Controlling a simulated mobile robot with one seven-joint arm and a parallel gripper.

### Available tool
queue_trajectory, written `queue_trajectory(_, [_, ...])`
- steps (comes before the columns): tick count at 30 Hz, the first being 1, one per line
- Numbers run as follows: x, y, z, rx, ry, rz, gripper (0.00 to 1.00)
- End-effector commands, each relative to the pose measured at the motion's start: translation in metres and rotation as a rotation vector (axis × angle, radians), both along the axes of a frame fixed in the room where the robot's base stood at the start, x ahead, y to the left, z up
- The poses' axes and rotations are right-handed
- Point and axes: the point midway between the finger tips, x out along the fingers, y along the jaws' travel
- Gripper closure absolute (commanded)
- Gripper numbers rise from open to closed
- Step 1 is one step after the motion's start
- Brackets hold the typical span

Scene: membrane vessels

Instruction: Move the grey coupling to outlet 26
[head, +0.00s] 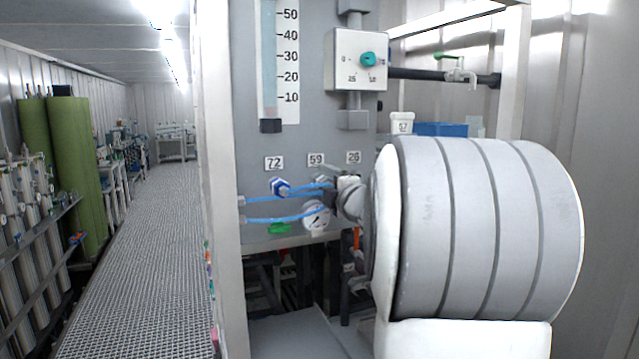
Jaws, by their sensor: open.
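The grey coupling (321,182) shows small below the label 59, with a blue hose running to it; my gripper partly covers it. Outlet 26 is marked by its label (353,157); the outlet itself is hidden behind my gripper and wrist. My gripper (331,189) is open at the panel, around or just beside the grey coupling; I cannot tell which. My large grey arm link hides much of the view to the right. A blue coupling (280,187) sits below the label 72, with a blue hose nearby.
A round gauge (316,216) and a green part (279,228) are low on the grey panel (262,140). A box with a teal knob (368,59) is above. A white post (219,180) edges the panel at left. The grated aisle (135,260) is clear.

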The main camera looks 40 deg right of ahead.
Motion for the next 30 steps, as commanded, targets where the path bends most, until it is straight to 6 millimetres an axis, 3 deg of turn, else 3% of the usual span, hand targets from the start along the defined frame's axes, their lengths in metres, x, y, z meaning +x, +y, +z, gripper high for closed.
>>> queue_trajectory(29, [-0.0001,-0.0002,-0.0002,0.0,0.0,-0.001,0.24])
queue_trajectory(30, [-0.0001,-0.0002,-0.0002,0.0,0.0,-0.001,0.27])
